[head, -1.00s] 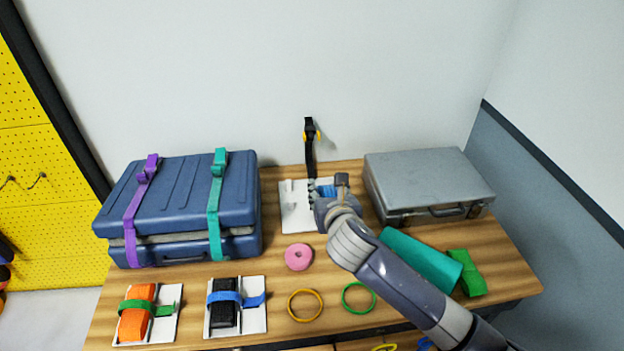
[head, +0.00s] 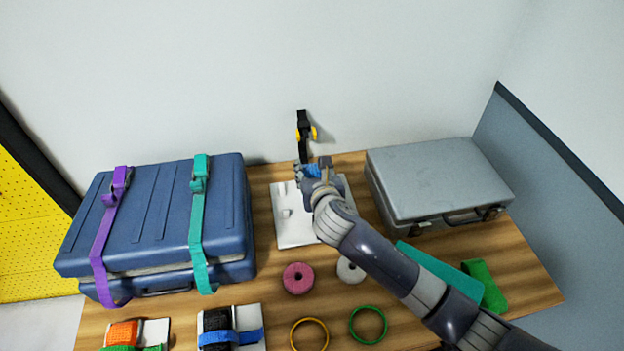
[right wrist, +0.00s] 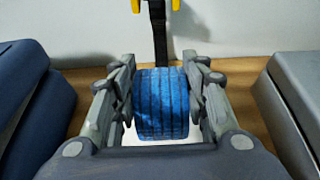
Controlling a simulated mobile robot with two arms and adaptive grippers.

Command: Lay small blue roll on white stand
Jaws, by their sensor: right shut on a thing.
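The small blue roll (right wrist: 161,103) is between the fingers of my right gripper (right wrist: 160,98) in the right wrist view, gripped from both sides. In the head view a bit of the blue roll (head: 309,170) shows at the right gripper (head: 312,176), mostly hidden by the hand. The white stand (head: 297,232) lies on the table under and in front of the gripper, with a small white upright part on its left. The roll is over the stand's back part; I cannot tell whether it touches. My left gripper is not in view.
A blue case (head: 160,225) with purple and teal straps stands left, a grey case (head: 437,181) right. A black strap with yellow parts (head: 304,133) is at the wall behind. A pink roll (head: 298,278), a white roll (head: 350,270) and rings (head: 368,325) lie in front.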

